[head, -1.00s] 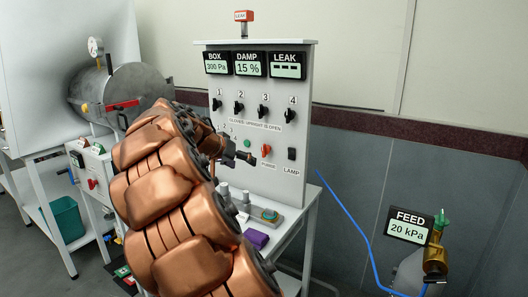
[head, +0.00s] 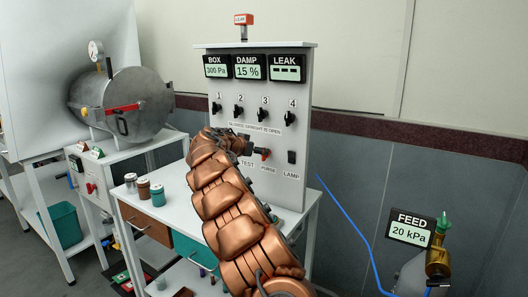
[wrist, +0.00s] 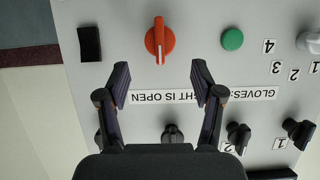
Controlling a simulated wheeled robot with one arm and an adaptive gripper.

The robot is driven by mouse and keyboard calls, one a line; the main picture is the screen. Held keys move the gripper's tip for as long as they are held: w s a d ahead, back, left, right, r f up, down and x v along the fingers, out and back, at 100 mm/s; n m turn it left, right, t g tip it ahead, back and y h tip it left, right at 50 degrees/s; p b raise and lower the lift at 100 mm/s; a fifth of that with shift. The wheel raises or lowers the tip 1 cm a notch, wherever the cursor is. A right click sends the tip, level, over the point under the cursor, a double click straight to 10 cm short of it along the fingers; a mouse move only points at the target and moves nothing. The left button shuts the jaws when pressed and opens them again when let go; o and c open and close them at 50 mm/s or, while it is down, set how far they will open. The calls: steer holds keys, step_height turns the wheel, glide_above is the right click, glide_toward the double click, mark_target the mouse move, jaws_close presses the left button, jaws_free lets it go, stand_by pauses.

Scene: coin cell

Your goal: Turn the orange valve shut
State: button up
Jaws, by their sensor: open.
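The orange valve (wrist: 157,40) is a round knob with a white-marked handle on the grey-white panel. In the wrist view, which shows the panel upside down, the handle stands in line with the picture's vertical. The valve also shows small in the head view (head: 265,154), above the PURGE label. My gripper (wrist: 162,80) is open and empty in the wrist view. Its two fingertips are spread to either side of the valve's line, short of the knob, and do not touch it. In the head view my arm partly hides the gripper, just left of the valve.
A green button (wrist: 232,39) and a black lamp switch (wrist: 90,43) flank the valve. Several black knobs (head: 263,114) sit above it. Small jars (head: 144,189) stand on the bench at left. A steel chamber (head: 130,100) is farther left. A FEED display (head: 410,228) is at right.

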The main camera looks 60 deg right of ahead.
steer(key=shift+p+x, duration=0.8)
steer(key=shift+x, duration=2.15)
steer(key=c, duration=1.1)
